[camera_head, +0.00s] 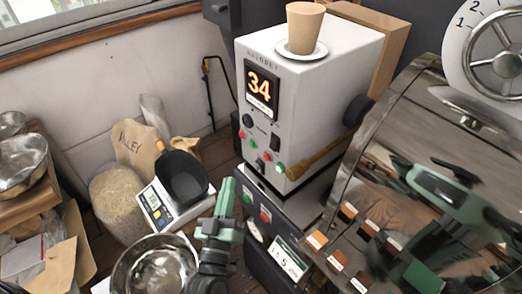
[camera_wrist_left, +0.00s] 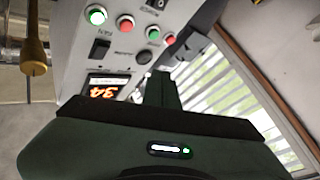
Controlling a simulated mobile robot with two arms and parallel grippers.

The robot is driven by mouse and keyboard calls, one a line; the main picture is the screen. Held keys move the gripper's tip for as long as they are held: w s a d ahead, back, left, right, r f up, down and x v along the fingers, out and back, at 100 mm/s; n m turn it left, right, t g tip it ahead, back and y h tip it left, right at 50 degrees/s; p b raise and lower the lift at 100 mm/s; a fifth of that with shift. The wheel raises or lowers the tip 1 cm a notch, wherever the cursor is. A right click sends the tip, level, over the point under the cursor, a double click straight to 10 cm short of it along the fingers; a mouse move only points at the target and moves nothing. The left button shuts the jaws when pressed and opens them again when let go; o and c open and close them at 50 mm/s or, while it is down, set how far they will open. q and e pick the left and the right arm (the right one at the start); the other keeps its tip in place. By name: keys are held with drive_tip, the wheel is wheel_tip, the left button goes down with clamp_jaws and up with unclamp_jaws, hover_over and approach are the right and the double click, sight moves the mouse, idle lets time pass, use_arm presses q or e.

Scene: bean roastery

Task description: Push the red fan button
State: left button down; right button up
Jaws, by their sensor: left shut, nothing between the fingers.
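The white machine (camera_head: 315,85) carries a row of small red and green buttons low on its front. A red button (camera_head: 267,156) sits beside a lit green one (camera_head: 281,168); in the left wrist view they show as the red button (camera_wrist_left: 125,22) and green button (camera_wrist_left: 96,15). Another red button (camera_wrist_left: 169,39) is at that row's other end. My left gripper (camera_head: 227,186) is shut and empty, in front of and below the panel, apart from these buttons. A green and black form, seemingly my right gripper (camera_head: 440,188), shows over the drum, jaws unclear.
A dark lower box beside my left gripper has a green and a red button (camera_head: 265,215). A scale (camera_head: 168,208) with a black pan and a metal bowl (camera_head: 154,268) stand left. A cup (camera_head: 304,27) stands on the machine. The shiny drum (camera_head: 370,150) fills the right.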

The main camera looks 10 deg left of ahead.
sight(267, 157)
use_arm(q)
drive_tip(key=shift+a+r, duration=0.2)
drive_tip(key=shift+r, duration=0.25)
drive_tip(key=shift+s, duration=0.1)
drive_tip(key=shift+d, duration=0.1)
drive_tip(key=w+d+b, duration=0.1)
drive_tip(key=w+d, duration=0.4)
drive_tip(key=w, duration=0.2)
drive_tip(key=shift+d, duration=0.15)
drive_tip(key=shift+w, duration=0.1)
idle(1.8)
drive_tip(key=shift+w+d, duration=0.25)
